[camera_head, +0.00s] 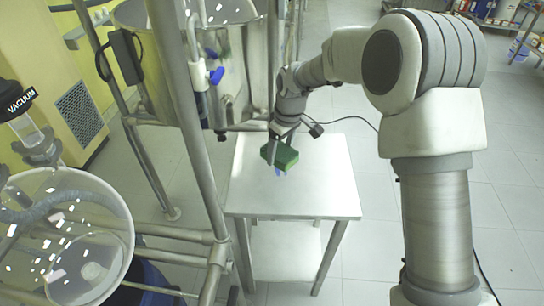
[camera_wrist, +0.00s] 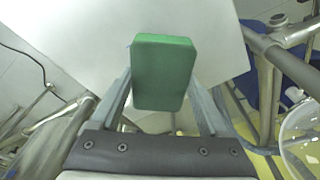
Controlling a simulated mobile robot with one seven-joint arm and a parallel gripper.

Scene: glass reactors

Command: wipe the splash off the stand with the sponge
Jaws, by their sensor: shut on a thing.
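My gripper (camera_head: 279,148) is shut on a green sponge (camera_head: 284,158), a block held over the stand (camera_head: 325,190). The stand is a small metal table with a flat pale top and a lower shelf. A small blue patch (camera_head: 280,173), which looks like the splash, shows just below the sponge; the sponge hides part of it. In the wrist view the sponge (camera_wrist: 164,70) sits between both fingers, with the stand top (camera_wrist: 222,40) behind it. I cannot tell whether the sponge touches the top.
A steel pipe frame (camera_head: 190,110) with glass vessels rises close to the stand's left side. A round glass vessel (camera_head: 70,240) is at the lower left. Floor to the right is open.

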